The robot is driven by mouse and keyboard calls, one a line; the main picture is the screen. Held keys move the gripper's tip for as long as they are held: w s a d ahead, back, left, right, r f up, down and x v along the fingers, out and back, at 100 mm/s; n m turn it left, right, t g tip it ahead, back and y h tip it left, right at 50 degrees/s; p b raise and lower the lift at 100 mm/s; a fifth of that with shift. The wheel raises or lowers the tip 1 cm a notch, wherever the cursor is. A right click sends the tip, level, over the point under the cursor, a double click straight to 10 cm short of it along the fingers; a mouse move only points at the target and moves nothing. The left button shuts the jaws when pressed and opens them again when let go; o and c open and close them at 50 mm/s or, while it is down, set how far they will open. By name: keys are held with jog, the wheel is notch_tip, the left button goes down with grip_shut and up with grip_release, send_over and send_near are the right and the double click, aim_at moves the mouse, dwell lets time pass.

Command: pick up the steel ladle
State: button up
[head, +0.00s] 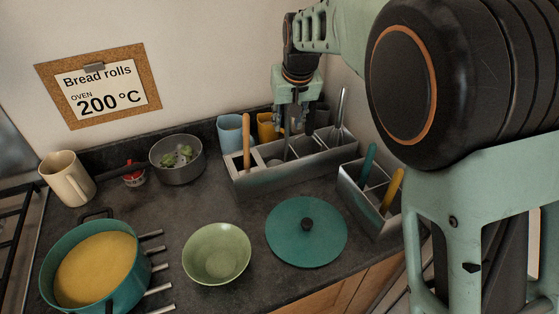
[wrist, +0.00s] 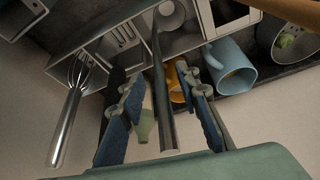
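The steel ladle (wrist: 163,105) stands in the steel utensil holder (head: 285,174), its long handle rising between my fingers in the wrist view. A round shape at the handle's lower end, inside a compartment, looks like its bowl. My gripper (wrist: 165,118) is open, with one finger on each side of the handle and a visible gap on both sides. In the head view my gripper (head: 292,122) points down over the holder's middle. The ladle is hard to make out there among the fingers.
A whisk (wrist: 68,118) and a wooden handle (head: 246,140) stand at either side. A blue mug (head: 230,132) and yellow mug (head: 267,128) are close behind. A second holder (head: 355,198), teal lid (head: 290,245) and green bowl (head: 217,258) are in front.

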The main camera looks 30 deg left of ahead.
jog(key=shift+x, duration=0.9)
jog(key=shift+c, duration=0.2)
grip_shut()
jog(key=shift+a+r, duration=0.1)
